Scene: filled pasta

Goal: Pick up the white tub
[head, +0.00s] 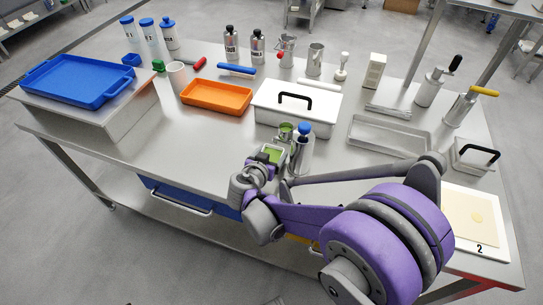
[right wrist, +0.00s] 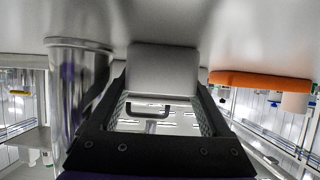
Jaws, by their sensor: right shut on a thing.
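A small square white tub (head: 272,153) with green on its top is at the front middle of the table in the head view. My right gripper (head: 264,164) is shut on it, with the fingers hiding part of its sides. In the right wrist view the tub appears as a pale grey block (right wrist: 163,68) between the dark fingers of my right gripper (right wrist: 160,105). I cannot tell whether the tub touches the table. My left gripper is not in view.
A blue-capped bottle (head: 302,150) and a small metal cup (head: 286,133) stand close beside my right gripper. Behind are a white lidded box (head: 270,112) with a black handle and an orange tray (head: 217,96). Bare table lies to the left of the gripper.

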